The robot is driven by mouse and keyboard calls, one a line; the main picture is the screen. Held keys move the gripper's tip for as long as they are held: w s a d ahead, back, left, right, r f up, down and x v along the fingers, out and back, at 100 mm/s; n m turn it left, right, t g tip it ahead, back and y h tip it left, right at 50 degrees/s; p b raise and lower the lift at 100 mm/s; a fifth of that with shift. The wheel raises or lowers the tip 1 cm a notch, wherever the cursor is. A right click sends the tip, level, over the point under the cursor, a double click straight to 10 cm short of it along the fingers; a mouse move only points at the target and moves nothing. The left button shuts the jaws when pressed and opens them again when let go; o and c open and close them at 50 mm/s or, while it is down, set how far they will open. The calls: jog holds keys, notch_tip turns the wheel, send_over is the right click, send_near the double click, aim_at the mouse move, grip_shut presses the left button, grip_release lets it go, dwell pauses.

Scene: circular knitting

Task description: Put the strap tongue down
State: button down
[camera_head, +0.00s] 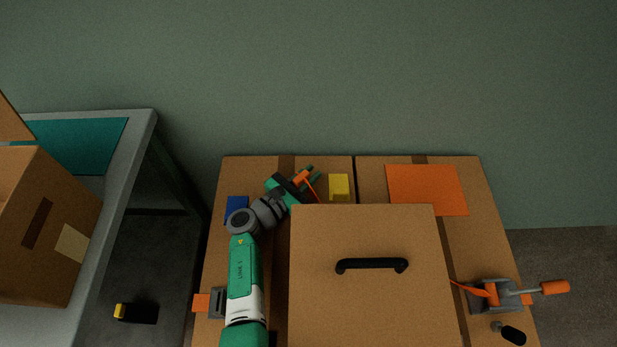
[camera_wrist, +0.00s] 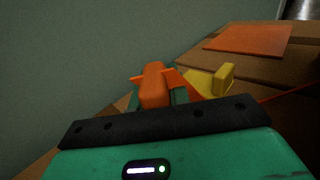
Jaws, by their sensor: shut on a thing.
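The orange strap tongue (camera_head: 301,177) is between the fingers of my gripper (camera_head: 309,175), above the far left part of the cardboard surface. It also shows in the wrist view (camera_wrist: 153,85), with a green finger beside it. My gripper is shut on the tongue. A thin orange strap trails from it towards the right in the wrist view. Part of the tongue is hidden by the gripper. An orange square mat (camera_head: 427,189) lies flat at the far right of the cardboard and shows at the upper right of the wrist view (camera_wrist: 248,39).
A yellow block (camera_head: 339,186) stands right of my gripper; a blue block (camera_head: 236,206) lies left. A raised box lid with a black handle (camera_head: 371,265) fills the middle. A grey buckle with an orange lever (camera_head: 491,295) sits at right. A bench with a carton (camera_head: 50,235) is at left.

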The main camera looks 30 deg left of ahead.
aim_at(297, 186)
jog(key=shift+f, duration=0.2)
jog(key=c, duration=1.3)
grip_release()
jog(key=shift+r, duration=0.15)
jog(key=shift+s+r, duration=0.15)
jog(key=shift+r, duration=0.05)
jog(key=s, duration=0.1)
jog(key=s+p, duration=0.2)
jog(key=shift+s+a, duration=0.25)
jog(key=shift+a, duration=0.05)
jog(key=shift+s+f, duration=0.1)
jog(key=shift+s, duration=0.1)
jog(key=shift+w, duration=0.15)
